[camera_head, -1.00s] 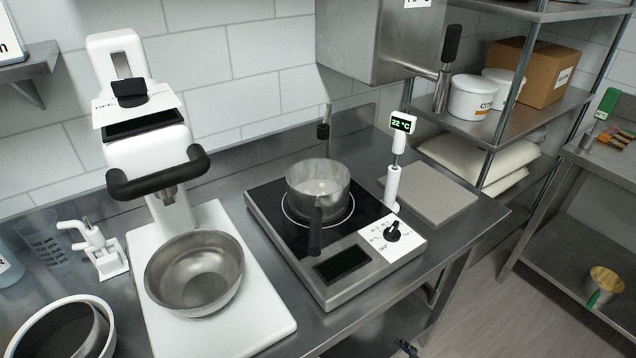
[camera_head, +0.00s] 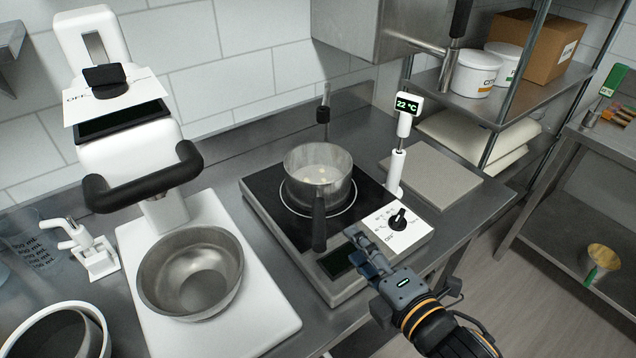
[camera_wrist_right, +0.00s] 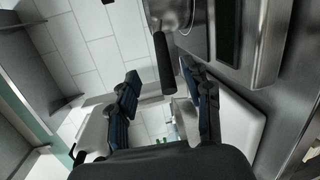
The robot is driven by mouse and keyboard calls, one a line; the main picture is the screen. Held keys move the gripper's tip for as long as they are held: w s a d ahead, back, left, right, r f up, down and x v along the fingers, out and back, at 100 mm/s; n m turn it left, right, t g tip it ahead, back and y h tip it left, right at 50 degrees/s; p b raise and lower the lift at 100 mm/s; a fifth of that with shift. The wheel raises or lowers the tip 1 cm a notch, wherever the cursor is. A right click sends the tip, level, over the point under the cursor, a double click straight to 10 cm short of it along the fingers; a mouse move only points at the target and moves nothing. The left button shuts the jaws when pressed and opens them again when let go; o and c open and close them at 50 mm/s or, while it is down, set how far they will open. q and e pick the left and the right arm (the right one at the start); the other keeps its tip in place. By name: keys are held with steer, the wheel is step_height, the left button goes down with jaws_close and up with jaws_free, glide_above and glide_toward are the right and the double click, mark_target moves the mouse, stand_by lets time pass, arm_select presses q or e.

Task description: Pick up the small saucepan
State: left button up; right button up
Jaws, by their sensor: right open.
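The small saucepan (camera_head: 318,168) is a steel pot with a black handle (camera_head: 319,222) that points toward the front. It sits on the black hot plate (camera_head: 262,192), with some pale bits inside. My right gripper (camera_head: 356,240) is over the front edge of the hot plate, to the right of the handle and apart from it in the head view. In the right wrist view, the open fingers (camera_wrist_right: 163,95) show, with the black handle (camera_wrist_right: 163,62) at the top between them and part of the pot (camera_wrist_right: 172,14) above. My left gripper is not in view.
A mixer-like white machine (camera_head: 140,150) with a steel bowl (camera_head: 190,275) stands to the left. A thermometer probe on a white stand (camera_head: 397,165) is right of the pan, near the dial (camera_head: 398,221). A grey board (camera_head: 430,182) lies further right.

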mark_target(320, 207)
steer(key=p+x, duration=0.1)
steer(key=x, duration=0.7)
steer(key=shift+a, duration=0.1)
steer(key=p+x, duration=0.2)
steer(key=x, duration=0.2)
steer(key=shift+w+a, duration=0.1)
steer(key=shift+a, duration=0.2)
steer(key=shift+w+a+f, duration=0.15)
steer(key=shift+w+a, duration=0.1)
steer(key=shift+w, duration=0.15)
steer(key=shift+d, duration=0.1)
jaws_close()
